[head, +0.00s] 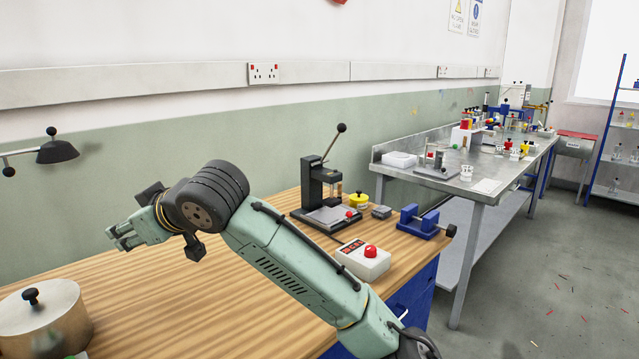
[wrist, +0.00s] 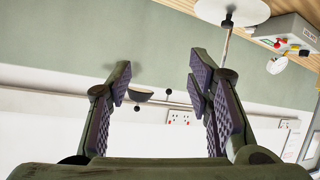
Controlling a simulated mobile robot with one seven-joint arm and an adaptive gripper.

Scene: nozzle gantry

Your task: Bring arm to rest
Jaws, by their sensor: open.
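My green arm reaches leftward over the wooden bench (head: 215,290), bent at a dark wrist joint. My gripper (head: 113,238) points left toward the green and white wall, raised above the bench. In the wrist view my gripper (wrist: 160,76) has its two ribbed fingers well apart. Nothing is between them; the wall and a socket show beyond.
A lidded pot (head: 45,318) stands at the bench's front left. A lever press (head: 325,190), a red-button box (head: 362,262), a yellow pot (head: 358,201) and a blue vise (head: 418,222) stand at the right. A dark lamp (head: 58,152) is at the left.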

